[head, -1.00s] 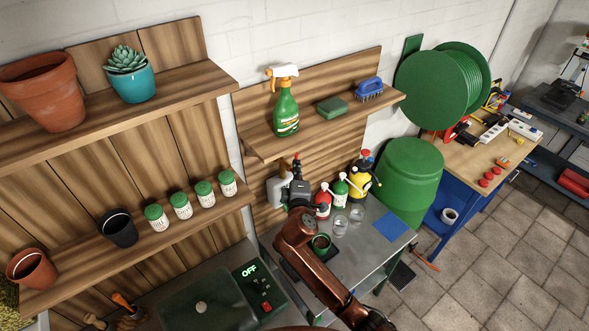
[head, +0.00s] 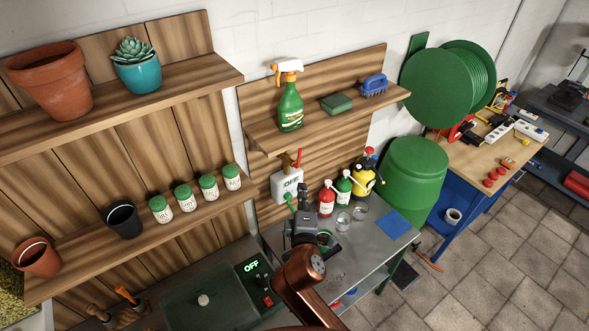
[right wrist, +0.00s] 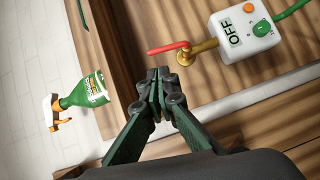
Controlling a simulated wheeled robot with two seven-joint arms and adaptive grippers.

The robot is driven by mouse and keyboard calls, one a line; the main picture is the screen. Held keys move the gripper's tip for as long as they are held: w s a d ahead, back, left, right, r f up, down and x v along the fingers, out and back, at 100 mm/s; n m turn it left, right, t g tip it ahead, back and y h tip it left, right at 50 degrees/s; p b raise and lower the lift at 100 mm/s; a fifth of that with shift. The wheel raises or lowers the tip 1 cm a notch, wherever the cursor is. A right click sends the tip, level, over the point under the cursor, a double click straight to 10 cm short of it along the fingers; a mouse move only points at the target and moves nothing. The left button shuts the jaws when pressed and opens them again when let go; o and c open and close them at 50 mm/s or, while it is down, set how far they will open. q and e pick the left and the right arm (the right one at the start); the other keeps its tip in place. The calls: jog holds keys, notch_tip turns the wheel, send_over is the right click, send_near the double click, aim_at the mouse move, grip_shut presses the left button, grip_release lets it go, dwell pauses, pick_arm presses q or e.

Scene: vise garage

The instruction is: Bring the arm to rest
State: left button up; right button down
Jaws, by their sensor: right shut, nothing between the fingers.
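My right arm comes up from the bottom of the head view, copper-brown with a dark wrist. My right gripper (head: 303,190) is shut and empty, pointing toward the wooden back panel above the grey metal bench (head: 375,262). In the right wrist view the dark green fingers (right wrist: 160,74) meet at their tips with nothing between them. A red lever on a brass valve (right wrist: 188,56) lies just beyond the tips in that picture; contact cannot be told. The white control box (head: 287,184) reads OFF and has a green hose. My left gripper is not in view.
Red, green and yellow bottles (head: 345,188) and glasses stand right of my gripper. A shelf above holds a spray bottle (head: 290,105), a sponge and a blue brush. A green unit (head: 208,300) reading OFF stands lower left. Floor (head: 490,270) at right is clear.

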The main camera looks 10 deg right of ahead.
jog(key=s+d+f+m+g, duration=0.35)
jog(key=s+d+f, duration=0.2)
jog(key=f, duration=0.45)
jog(key=s+d+f+m+g, duration=0.3)
jog(key=s+d+f+m, duration=0.15)
jog(key=d+f, duration=0.4)
jog(key=s+d+f+m+g+y, duration=0.1)
jog(key=s+f+m+g, duration=0.1)
jog(key=s+f, duration=0.45)
jog(key=s+d+f+m+g+y, duration=0.1)
jog(key=s+d+f+m+g, duration=0.15)
jog(key=s, duration=0.65)
jog(key=s+d+f+m+g+y, duration=0.1)
jog(key=s+f+g, duration=0.1)
jog(key=s+f, duration=0.45)
jog(key=s+a+f+g+b, duration=0.2)
jog(key=f+b, duration=0.6)
jog(key=f, duration=3)
pick_arm(q)
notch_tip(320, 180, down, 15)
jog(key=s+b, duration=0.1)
jog(key=b, duration=0.6)
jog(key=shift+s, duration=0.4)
pick_arm(e)
jog(key=s+f, duration=2)
jog(key=f, duration=0.3)
jog(key=shift+s+d+n+g+y, duration=0.2)
jog(key=shift+n+g+y, duration=0.1)
jog(key=shift+n+g, duration=0.15)
